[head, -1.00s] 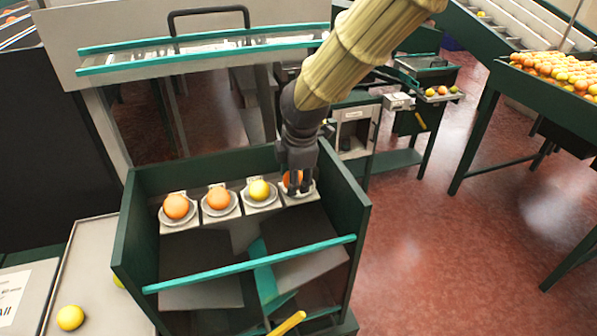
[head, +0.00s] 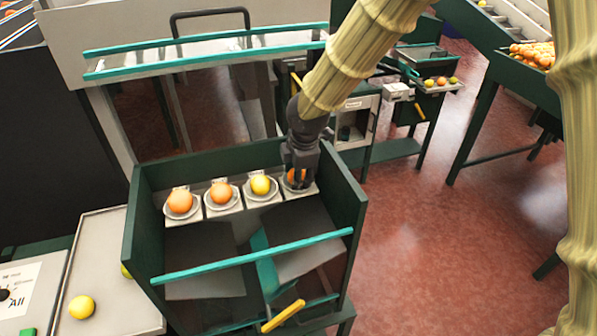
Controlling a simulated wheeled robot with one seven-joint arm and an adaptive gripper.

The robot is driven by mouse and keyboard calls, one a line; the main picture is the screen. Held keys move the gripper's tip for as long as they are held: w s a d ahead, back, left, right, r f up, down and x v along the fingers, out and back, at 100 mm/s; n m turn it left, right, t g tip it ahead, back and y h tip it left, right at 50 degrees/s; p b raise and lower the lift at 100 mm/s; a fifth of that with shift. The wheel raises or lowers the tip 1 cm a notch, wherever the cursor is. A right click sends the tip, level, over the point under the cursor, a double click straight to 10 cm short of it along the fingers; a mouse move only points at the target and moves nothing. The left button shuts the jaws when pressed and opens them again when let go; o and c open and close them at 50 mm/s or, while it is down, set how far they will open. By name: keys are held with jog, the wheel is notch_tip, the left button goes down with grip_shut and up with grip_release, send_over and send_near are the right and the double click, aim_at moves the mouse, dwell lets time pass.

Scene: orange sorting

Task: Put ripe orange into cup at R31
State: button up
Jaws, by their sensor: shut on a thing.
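My gripper (head: 298,183) is over the rightmost cup (head: 303,193) of a row in the dark green bin. It is shut on an orange (head: 292,178), which is partly hidden by the fingers. The orange is in or just above that cup; I cannot tell which. Two more oranges (head: 180,201) and (head: 221,194) and a yellow fruit (head: 260,185) sit in the other cups to the left. The labels behind the cups are too small to read, so I cannot tell which is R31.
The green bin (head: 141,228) has raised side walls and a teal bar (head: 255,255) across its front. A tray (head: 97,258) with a yellow fruit (head: 82,307) lies at left. A fruit-filled table (head: 520,85) stands at right. Red floor is open between.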

jog(key=shift+f, duration=0.15)
jog(key=o, duration=0.7)
jog(key=shift+a, duration=0.1)
jog(key=shift+o, duration=0.2)
jog(key=b+v, duration=0.3)
jog(key=v, duration=0.9)
